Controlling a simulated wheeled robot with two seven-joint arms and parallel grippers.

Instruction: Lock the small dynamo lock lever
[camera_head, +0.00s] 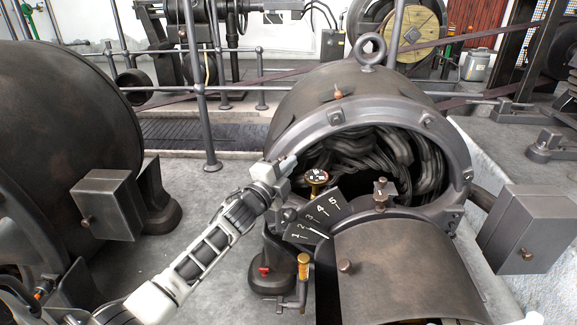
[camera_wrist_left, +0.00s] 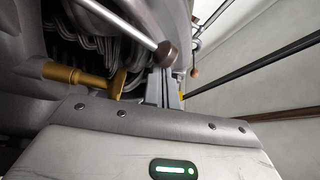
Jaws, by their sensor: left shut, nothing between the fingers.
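The small dynamo (camera_head: 335,105) stands in the centre of the head view, with coils showing in its open round end. A plate numbered 1 to 5 (camera_head: 318,218) is on its front. A black-topped brass knob (camera_head: 316,178) stands just above the plate. A brass-handled crank (camera_head: 303,268) hangs below it. I cannot tell which part is the lock lever. My left gripper (camera_head: 286,164) is shut and empty at the ring's left edge. In the left wrist view its fingers (camera_wrist_left: 165,86) are close to a rod's dark round knob (camera_wrist_left: 167,54); contact is unclear. A brass handle (camera_wrist_left: 82,76) is left of them.
A large dark machine (camera_head: 60,130) with a grey box (camera_head: 109,203) fills the left. A metal railing (camera_head: 200,90) stands behind. A curved cover (camera_head: 400,270) juts out at the front. Another grey box (camera_head: 535,230) is at the right. Grey floor lies open between the machines.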

